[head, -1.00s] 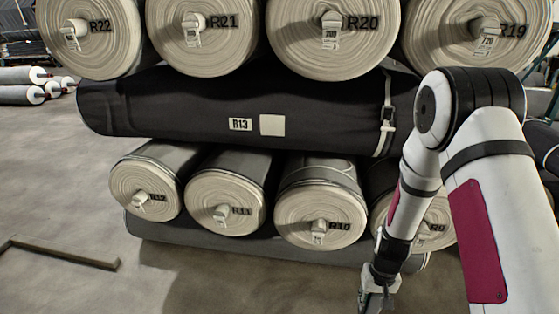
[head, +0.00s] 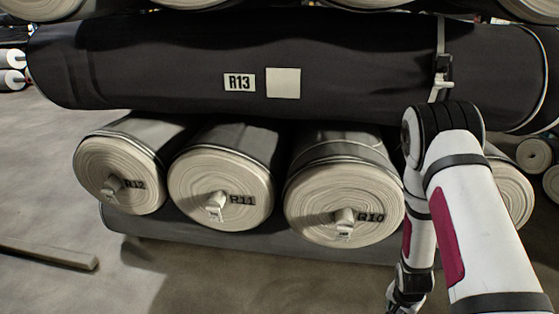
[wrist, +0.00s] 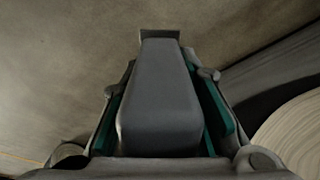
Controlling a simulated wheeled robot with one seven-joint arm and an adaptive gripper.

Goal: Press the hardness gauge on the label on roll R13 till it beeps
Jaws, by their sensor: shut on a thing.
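Roll R13 is a long dark roll (head: 170,65) lying crosswise across the head view. It bears a small tag reading R13 (head: 239,82) and, just right of it, a blank pale square label (head: 284,83). In the wrist view my gripper (wrist: 162,110) is shut on a grey block-like tool, the hardness gauge (wrist: 160,95), which points away from the wrist. In the head view my gripper is low at the bottom edge (head: 402,304), well below and right of the label, and the gauge cannot be made out there.
Rolls R12 (head: 118,182), R11 (head: 220,185) and R10 (head: 345,200) stick out end-on below R13. A strap with a buckle (head: 441,75) circles R13 at the right. A low bar (head: 45,253) lies on the floor at left. Open floor (head: 200,285) lies in front.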

